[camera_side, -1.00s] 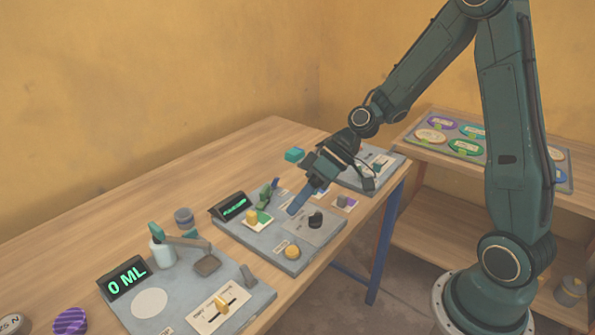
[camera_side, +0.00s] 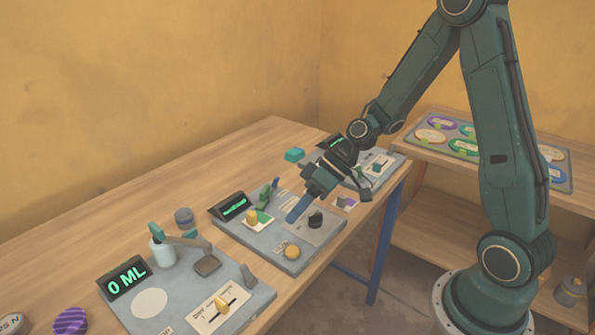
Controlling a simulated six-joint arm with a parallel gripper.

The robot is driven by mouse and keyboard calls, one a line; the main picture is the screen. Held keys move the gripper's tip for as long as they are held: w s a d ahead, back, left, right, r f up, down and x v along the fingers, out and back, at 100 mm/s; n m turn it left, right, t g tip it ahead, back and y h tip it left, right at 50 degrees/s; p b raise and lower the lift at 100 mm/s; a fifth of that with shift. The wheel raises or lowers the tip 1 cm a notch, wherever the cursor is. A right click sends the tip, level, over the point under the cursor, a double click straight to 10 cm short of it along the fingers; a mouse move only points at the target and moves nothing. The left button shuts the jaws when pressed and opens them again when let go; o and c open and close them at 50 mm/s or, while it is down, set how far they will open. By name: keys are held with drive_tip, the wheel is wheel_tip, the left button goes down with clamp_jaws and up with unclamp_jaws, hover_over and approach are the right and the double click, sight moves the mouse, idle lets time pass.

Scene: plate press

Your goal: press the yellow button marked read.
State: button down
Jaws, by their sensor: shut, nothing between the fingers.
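A round yellow button (camera_side: 292,252) sits near the front edge of the middle grey panel (camera_side: 262,240); any marking on it is too small to read. A second yellow piece (camera_side: 252,216) stands on a white and green card at the left of the same panel. My gripper (camera_side: 291,218) is shut and empty, with its blue fingers pointing down and left above the panel. The fingertips are apart from the round yellow button, above and behind it in the picture.
A black knob (camera_side: 315,219) stands close to the right of my fingers. A dark display (camera_side: 234,207) and a green lever (camera_side: 265,197) are at the panel's back. The left panel holds a "0 ML" display (camera_side: 127,278), a bottle (camera_side: 162,252) and a yellow slider (camera_side: 221,305).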

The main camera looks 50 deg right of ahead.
sight(297, 248)
drive_tip(key=shift+f, duration=3.35)
drive_tip(key=shift+f, duration=0.8)
idle(0.4)
drive_tip(key=shift+r, duration=0.85)
drive_tip(key=shift+r, duration=0.15)
idle(0.4)
drive_tip(key=shift+r, duration=2.35)
